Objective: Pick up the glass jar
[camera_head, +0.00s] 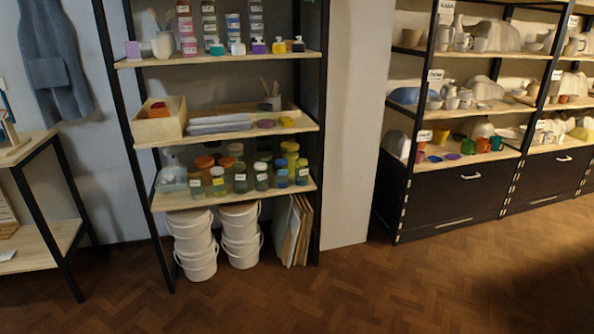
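Several jars with labels stand in rows on the lower shelf (232,193) of the open shelving unit at left centre. One front jar with a yellow-green lid (218,181) stands toward the left of the row. A front jar with a dark, greenish body (240,178) is near the middle, and one with a yellow lid (302,172) is at the right end. I cannot tell which one is the glass jar, or which are glass. Jars in the back row are partly hidden by those in front. Neither of my grippers is in view.
White lidded buckets (196,262) and leaning boards (297,230) stand under the jar shelf. A wooden box (158,128) sits on the shelf above. A table (40,240) is at left, and a pottery rack (460,190) at right. The wooden floor (330,295) in front is clear.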

